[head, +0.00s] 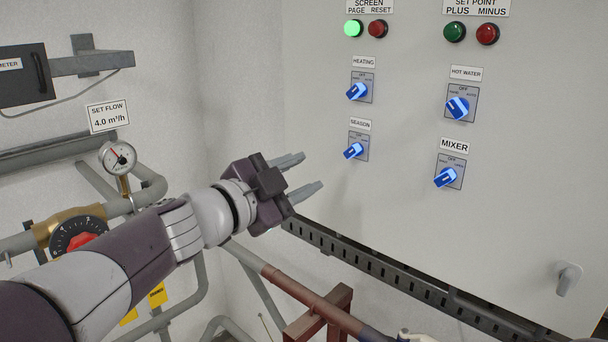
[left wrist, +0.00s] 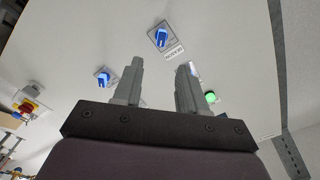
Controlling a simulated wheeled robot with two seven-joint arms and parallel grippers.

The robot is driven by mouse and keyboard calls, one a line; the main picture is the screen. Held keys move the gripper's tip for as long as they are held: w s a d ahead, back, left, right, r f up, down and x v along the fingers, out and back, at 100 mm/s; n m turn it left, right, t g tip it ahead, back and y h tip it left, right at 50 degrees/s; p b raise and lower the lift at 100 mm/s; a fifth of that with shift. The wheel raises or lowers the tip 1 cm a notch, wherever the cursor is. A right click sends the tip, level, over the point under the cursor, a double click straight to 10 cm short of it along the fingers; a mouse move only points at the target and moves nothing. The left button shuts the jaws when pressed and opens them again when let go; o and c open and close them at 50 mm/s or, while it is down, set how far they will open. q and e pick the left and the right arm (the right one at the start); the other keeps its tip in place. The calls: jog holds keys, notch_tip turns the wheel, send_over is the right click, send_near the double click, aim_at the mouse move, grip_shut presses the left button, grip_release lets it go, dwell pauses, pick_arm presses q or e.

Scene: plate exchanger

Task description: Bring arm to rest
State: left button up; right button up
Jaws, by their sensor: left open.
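My left arm comes in from the lower left in the head view. Its gripper (head: 306,176) is open and empty, with its two fingers pointing right, in front of the lower left part of the grey control panel (head: 400,220). The blue season switch (head: 353,151) is to the right of the fingertips, apart from them in the picture. In the left wrist view the open fingers (left wrist: 160,75) show with nothing between them, and a blue switch (left wrist: 161,38) lies beyond them.
The panel also bears the heating (head: 357,91), hot water (head: 458,107) and mixer (head: 446,177) switches, a lit green button (head: 353,28) and a door handle (head: 568,278). A gauge (head: 118,158), pipes and a red-knobbed valve (head: 80,241) are at the left. A slotted rail (head: 400,283) runs below the panel.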

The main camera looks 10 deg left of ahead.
pick_arm(q)
jog(key=shift+a, duration=0.1)
jog(key=a+f+n+g+y, duration=0.2)
jog(key=a+f+n+y, duration=0.35)
jog(key=f, duration=0.45)
jog(key=a+f+n+g+y, duration=0.1)
jog(key=a+f+n+y, duration=0.45)
jog(key=f, duration=0.45)
jog(key=s+f+n+g, duration=0.5)
jog(key=s+f+g, duration=0.5)
jog(key=s+f, duration=0.8)
jog(key=shift+s+f+h, duration=0.2)
jog(key=shift+f+h, duration=0.1)
